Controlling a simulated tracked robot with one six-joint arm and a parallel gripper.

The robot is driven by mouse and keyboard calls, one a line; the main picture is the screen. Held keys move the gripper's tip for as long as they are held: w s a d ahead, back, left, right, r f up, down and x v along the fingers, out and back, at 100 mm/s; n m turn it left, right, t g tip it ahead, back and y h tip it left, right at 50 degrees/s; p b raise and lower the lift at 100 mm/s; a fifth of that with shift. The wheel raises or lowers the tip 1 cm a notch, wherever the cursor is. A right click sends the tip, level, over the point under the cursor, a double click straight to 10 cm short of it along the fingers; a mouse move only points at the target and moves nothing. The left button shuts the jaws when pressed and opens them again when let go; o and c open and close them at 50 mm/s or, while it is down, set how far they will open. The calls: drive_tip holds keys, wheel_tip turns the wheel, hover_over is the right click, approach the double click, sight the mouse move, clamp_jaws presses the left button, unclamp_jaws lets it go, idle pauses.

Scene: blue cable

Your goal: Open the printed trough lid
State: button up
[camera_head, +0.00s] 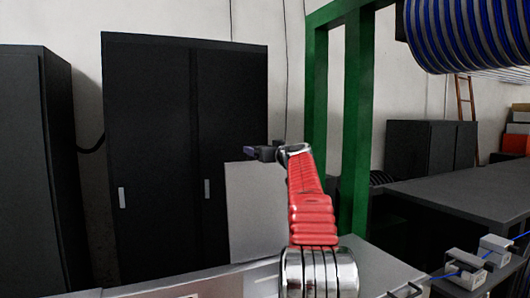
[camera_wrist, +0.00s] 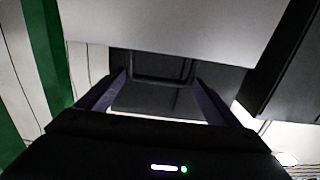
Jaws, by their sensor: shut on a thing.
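The trough lid (camera_head: 254,215) is a plain light-grey panel. It stands about upright in the middle of the head view, behind my red arm. In the wrist view the lid (camera_wrist: 180,25) fills the top. My gripper (camera_head: 262,153) is at the lid's upper edge. In the wrist view its two purple-sided fingers (camera_wrist: 160,82) are on either side of a dark handle (camera_wrist: 160,79), and it is shut on this handle. The exact finger contact is too dark to see. The inside of the trough is not clearly visible.
Dark cabinets (camera_head: 185,150) stand behind the lid. A green frame (camera_head: 355,130) rises to the right, with a blue-striped cable drum (camera_head: 470,35) high up. A dark table (camera_head: 450,192) and small grey clamps with blue cable (camera_head: 465,268) are at the right.

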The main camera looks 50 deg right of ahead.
drive_tip(key=shift+a+r, duration=0.5)
drive_tip(key=shift+r, duration=0.25)
drive_tip(key=o, duration=1.2)
drive_tip(key=shift+s, duration=0.1)
drive_tip(key=shift+s+d+f, duration=0.1)
drive_tip(key=shift+d+f, duration=0.1)
drive_tip(key=shift+f, duration=0.05)
drive_tip(key=shift+f, duration=0.1)
drive_tip(key=shift+s, duration=0.15)
drive_tip(key=shift+v, duration=6.75)
